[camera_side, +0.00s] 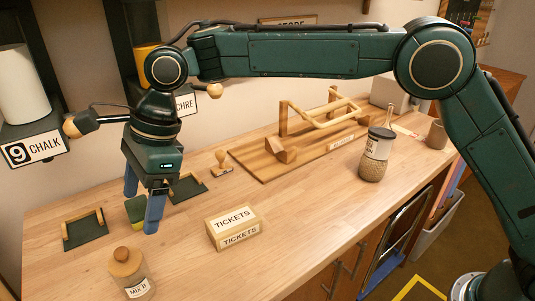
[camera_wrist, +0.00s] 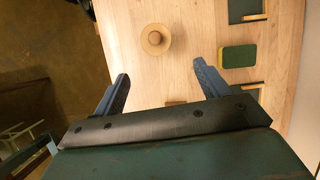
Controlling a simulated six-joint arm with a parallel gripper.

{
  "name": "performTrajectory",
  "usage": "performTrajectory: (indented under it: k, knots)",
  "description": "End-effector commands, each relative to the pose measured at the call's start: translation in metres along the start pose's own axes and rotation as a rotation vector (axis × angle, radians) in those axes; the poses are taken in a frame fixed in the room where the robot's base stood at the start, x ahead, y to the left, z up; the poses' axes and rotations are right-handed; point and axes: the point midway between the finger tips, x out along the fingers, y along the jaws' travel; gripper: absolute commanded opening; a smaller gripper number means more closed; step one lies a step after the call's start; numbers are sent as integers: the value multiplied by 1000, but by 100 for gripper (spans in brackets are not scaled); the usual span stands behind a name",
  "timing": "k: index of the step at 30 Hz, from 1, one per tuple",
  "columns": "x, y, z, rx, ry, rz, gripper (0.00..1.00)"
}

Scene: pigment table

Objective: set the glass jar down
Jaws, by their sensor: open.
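A small glass jar (camera_side: 128,276) with a round wooden lid and a "MIX II" label stands upright on the wooden table at the front left. The wrist view shows its lid (camera_wrist: 155,39) from above, beyond and between my fingertips. My gripper (camera_side: 140,213) points down over the table behind the jar, apart from it. Its two blue fingers are spread, with nothing held between them. In the wrist view my gripper (camera_wrist: 161,70) shows bare wood between the fingers.
A green and yellow sponge (camera_wrist: 238,56) lies near my fingers. Dark shallow trays (camera_side: 85,230) (camera_wrist: 247,10) are close by. A "TICKETS" box (camera_side: 234,226) stands right of my gripper. A stamp (camera_side: 221,162), a wooden rack (camera_side: 275,165) and a black-lidded jar (camera_side: 374,160) stand farther right.

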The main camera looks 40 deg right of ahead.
Motion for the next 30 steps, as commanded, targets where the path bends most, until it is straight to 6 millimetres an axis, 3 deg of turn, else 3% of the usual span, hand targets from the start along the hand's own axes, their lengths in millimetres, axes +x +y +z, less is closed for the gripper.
performTrajectory:
  k: [7, 14, 21, 30]
  knots:
    - [-63, 2, -40, -178, 15, -72, 75]
    - [-120, 18, -87, -385, 59, -140, 75]
    - [-169, 49, -138, -600, 133, -195, 75]
    - [-210, 103, -203, -865, 258, -230, 75]
